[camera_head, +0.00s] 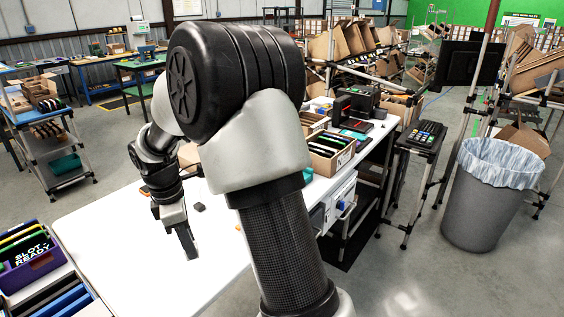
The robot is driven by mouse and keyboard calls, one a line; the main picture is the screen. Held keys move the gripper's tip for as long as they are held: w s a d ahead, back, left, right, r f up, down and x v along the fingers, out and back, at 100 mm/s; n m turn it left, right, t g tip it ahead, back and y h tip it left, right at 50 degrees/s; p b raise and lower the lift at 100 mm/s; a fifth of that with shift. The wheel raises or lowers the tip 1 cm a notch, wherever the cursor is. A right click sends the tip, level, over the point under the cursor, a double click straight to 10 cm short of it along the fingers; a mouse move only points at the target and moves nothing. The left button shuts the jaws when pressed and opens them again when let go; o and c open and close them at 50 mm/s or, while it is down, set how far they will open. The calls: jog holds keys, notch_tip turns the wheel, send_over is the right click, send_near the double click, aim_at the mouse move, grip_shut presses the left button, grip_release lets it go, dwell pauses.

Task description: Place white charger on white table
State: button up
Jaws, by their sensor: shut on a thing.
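The white table (110,225) runs from the lower left toward the middle, in front of me. My gripper (187,245) points down over the table, at the end of my bent arm. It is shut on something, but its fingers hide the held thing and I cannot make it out. I cannot pick out a white charger anywhere in this view. A small dark object (199,207) lies on the table just right of my gripper. My own arm hides much of the table's middle and right part.
A purple bin (30,262) with upright cases stands at the table's left edge, with blue items (62,303) below it. The table left of my gripper is clear.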

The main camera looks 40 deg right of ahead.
jog(key=n, duration=0.1)
jog(key=w+f+n, duration=0.1)
jog(key=n+b, duration=0.1)
jog(key=n, duration=0.1)
jog(key=shift+w+a+f, duration=0.1)
jog(key=shift+w+f, duration=0.15)
jog(key=shift+f, duration=0.15)
jog(key=f, duration=0.3)
jog(key=f+n+b, duration=0.1)
jog(key=f, duration=0.3)
jog(key=f+n+b, duration=0.1)
jog(key=f, duration=0.2)
jog(key=shift+w+f+t, duration=0.15)
jog(key=shift+w+t, duration=0.15)
jog(key=shift+f, duration=0.2)
jog(key=o, duration=1.1)
jog(key=shift+r, duration=0.1)
